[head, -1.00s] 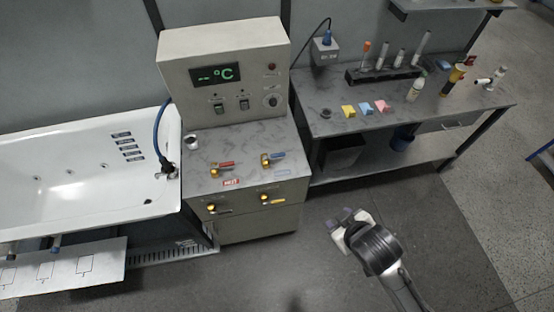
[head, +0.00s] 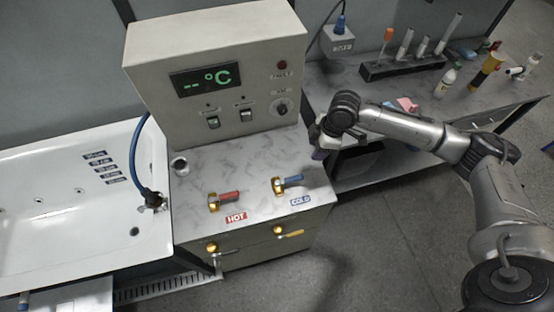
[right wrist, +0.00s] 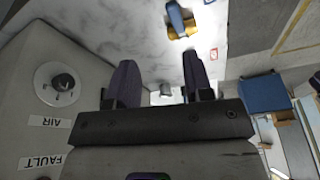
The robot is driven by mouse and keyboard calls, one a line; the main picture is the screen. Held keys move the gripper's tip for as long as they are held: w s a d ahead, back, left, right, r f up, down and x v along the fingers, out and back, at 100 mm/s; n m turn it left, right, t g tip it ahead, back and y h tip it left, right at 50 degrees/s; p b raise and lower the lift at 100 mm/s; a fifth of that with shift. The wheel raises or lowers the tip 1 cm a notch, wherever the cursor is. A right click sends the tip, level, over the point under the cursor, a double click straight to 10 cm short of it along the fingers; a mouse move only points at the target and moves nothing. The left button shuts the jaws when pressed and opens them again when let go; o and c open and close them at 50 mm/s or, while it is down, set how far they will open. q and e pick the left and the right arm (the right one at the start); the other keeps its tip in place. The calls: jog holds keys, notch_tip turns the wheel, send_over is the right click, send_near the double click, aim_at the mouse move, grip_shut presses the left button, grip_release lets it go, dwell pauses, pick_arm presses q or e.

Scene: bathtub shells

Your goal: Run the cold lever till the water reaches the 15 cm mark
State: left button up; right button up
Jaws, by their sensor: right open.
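The cold lever (head: 293,181), a blue handle on a brass valve, stands on the marbled counter above the COLD label. It also shows at the top of the right wrist view (right wrist: 176,18). My right gripper (head: 318,148) is open and empty, at the counter's right end, to the right of the lever and apart from it. Its fingers (right wrist: 160,78) show spread in the right wrist view. The white bathtub (head: 60,225) is at left, with dark level labels (head: 104,170) on its inner wall, too small to read. I see no water in it. My left gripper is not in view.
The red hot lever (head: 229,195) stands left of the cold one. The control box (head: 215,75) rises behind them, its display showing "-- °C". Yellow handles (head: 289,235) project from the cabinet front. A side bench (head: 440,110) holds tubes and bottles.

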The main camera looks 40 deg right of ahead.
aim_at(291, 178)
jog(key=a+f+n, duration=0.1)
jog(key=a+f, duration=0.1)
jog(key=f, duration=0.2)
jog(key=a+f+y, duration=0.1)
jog(key=a+f, duration=0.1)
jog(key=f, duration=0.2)
jog(key=w+a+f+n, duration=0.1)
jog(key=a+f, duration=0.2)
jog(key=f, duration=0.1)
jog(key=shift+w+f+n, duration=0.1)
jog(key=shift+f+n, duration=0.1)
jog(key=shift+n, duration=0.1)
grip_shut()
dwell(0.4)
